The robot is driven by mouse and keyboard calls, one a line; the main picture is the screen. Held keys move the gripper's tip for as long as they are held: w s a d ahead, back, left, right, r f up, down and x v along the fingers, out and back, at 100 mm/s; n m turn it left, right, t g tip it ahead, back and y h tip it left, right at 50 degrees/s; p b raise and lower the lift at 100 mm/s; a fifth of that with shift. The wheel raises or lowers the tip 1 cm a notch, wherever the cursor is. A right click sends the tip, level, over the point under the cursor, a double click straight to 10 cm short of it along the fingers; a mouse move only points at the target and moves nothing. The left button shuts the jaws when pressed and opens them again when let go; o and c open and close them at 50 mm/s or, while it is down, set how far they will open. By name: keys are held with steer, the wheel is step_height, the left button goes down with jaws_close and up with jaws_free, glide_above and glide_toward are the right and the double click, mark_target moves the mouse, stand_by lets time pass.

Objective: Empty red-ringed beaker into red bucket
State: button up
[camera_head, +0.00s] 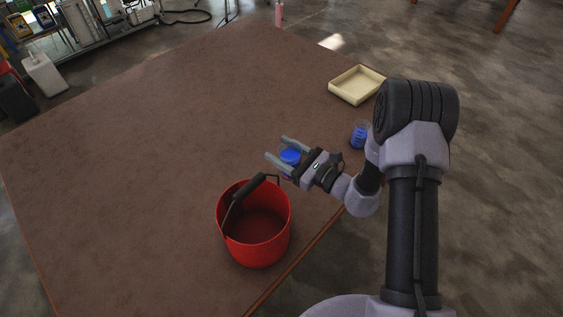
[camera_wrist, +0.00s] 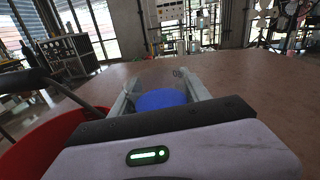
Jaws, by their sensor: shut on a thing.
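My gripper (camera_head: 277,148) is shut on a beaker (camera_head: 290,157) and holds it beside the red bucket, a little up and right of its rim in the head view. The held beaker shows blue inside; in the wrist view its clear wall and blue contents (camera_wrist: 163,99) sit between the fingers. It looks roughly upright. I cannot make out a red ring on it. The red bucket (camera_head: 258,252) stands open on the table, its dark-gripped handle leaning across the rim. Its visible inside looks empty. Its red edge also shows in the wrist view (camera_wrist: 35,150) at lower left.
Another clear beaker with blue in it (camera_head: 360,136) stands near the table's right edge, close to my arm. A cream tray (camera_head: 345,97) lies behind it. The brown table (camera_head: 130,150) is clear to the left and back. A pink bottle (camera_head: 279,15) is beyond.

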steer(key=shift+s+f+n+b, duration=0.1)
steer(key=shift+f+n+b, duration=0.5)
steer(key=shift+f, duration=0.05)
steer(key=shift+s+f+n+b, duration=0.25)
steer(key=shift+n+b, duration=0.2)
steer(key=shift+n, duration=0.15)
steer(key=s+a+n+b, duration=0.2)
steer(key=n, duration=0.1)
steer(key=shift+s+a+r, duration=0.15)
steer(key=shift+s+r, duration=0.15)
steer(key=shift+s, duration=0.1)
steer(key=n+b, duration=0.3)
steer(key=b, duration=0.1)
steer(key=shift+s, duration=0.15)
